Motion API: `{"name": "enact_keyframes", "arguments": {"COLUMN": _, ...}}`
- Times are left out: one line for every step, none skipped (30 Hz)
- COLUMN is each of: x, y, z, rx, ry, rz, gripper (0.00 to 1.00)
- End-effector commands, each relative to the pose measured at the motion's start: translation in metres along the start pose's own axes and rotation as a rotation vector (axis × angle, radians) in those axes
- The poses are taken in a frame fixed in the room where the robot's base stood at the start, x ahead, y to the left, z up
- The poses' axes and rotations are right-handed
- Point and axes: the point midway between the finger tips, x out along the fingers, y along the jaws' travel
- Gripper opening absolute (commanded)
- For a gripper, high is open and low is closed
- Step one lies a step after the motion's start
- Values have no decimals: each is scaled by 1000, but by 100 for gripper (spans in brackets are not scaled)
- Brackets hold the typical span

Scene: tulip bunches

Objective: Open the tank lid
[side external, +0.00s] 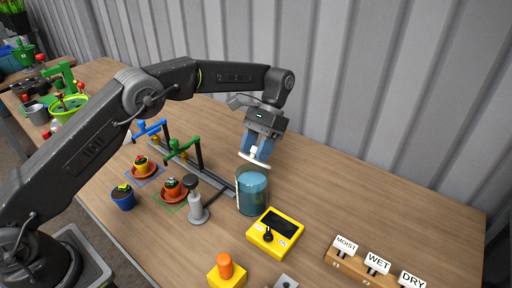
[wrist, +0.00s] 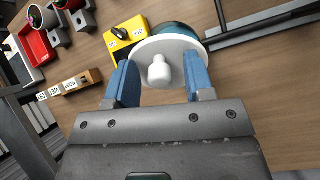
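The tank (side external: 252,196) is a blue-teal see-through cylinder standing on the table in the side view. Its white round lid (side external: 254,162) sits tilted above the tank's top, with a gap between them. In the wrist view the lid (wrist: 176,47) is a white disc with a pale knob (wrist: 159,71), and teal tank (wrist: 178,29) shows behind it. My gripper (side external: 257,150) points down at the lid. Its blue fingers stand either side of the knob, with a visible gap on each side. Whether the fingertips touch the disc is unclear.
A yellow box with a dial (side external: 275,232) stands close in front of the tank. A grey pump-like post (side external: 197,205) and blue and green taps (side external: 185,148) on a rail are to the left. Potted plants (side external: 172,187) stand beyond the post. Label blocks (side external: 375,265) are front right.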

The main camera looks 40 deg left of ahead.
Motion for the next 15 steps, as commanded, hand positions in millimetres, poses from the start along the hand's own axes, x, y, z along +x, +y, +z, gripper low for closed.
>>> {"name": "enact_keyframes", "arguments": {"x": 0, "y": 0, "z": 0, "rx": 0, "ry": 1, "rz": 0, "gripper": 48}}
{"name": "enact_keyframes", "arguments": {"x": 0, "y": 0, "z": 0, "rx": 0, "ry": 1, "rz": 0, "gripper": 48}}
{"name": "enact_keyframes", "arguments": {"x": 0, "y": 0, "z": 0, "rx": 0, "ry": 2, "rz": 0, "gripper": 48}}
{"name": "enact_keyframes", "arguments": {"x": 0, "y": 0, "z": 0, "rx": 0, "ry": 2, "rz": 0, "gripper": 48}}
{"name": "enact_keyframes", "arguments": {"x": 0, "y": 0, "z": 0, "rx": 0, "ry": 2, "rz": 0, "gripper": 48}}
{"name": "enact_keyframes", "arguments": {"x": 0, "y": 0, "z": 0, "rx": 0, "ry": 2, "rz": 0, "gripper": 48}}
{"name": "enact_keyframes", "arguments": {"x": -1, "y": 0, "z": 0, "rx": 0, "ry": 2, "rz": 0, "gripper": 48}}
{"name": "enact_keyframes", "arguments": {"x": -1, "y": 0, "z": 0, "rx": 0, "ry": 3, "rz": 0, "gripper": 48}}
{"name": "enact_keyframes", "arguments": {"x": -1, "y": 0, "z": 0, "rx": 0, "ry": 3, "rz": 0, "gripper": 48}}
{"name": "enact_keyframes", "arguments": {"x": -1, "y": 0, "z": 0, "rx": 0, "ry": 3, "rz": 0, "gripper": 48}}
{"name": "enact_keyframes", "arguments": {"x": -1, "y": 0, "z": 0, "rx": 0, "ry": 3, "rz": 0, "gripper": 48}}
{"name": "enact_keyframes", "arguments": {"x": -1, "y": 0, "z": 0, "rx": 0, "ry": 4, "rz": -1, "gripper": 48}}
{"name": "enact_keyframes", "arguments": {"x": -1, "y": 0, "z": 0, "rx": 1, "ry": 7, "rz": -1, "gripper": 48}}
{"name": "enact_keyframes", "arguments": {"x": -1, "y": 0, "z": 1, "rx": 1, "ry": 10, "rz": -2, "gripper": 48}}
{"name": "enact_keyframes", "arguments": {"x": 0, "y": 0, "z": 1, "rx": 1, "ry": 17, "rz": -4, "gripper": 48}}
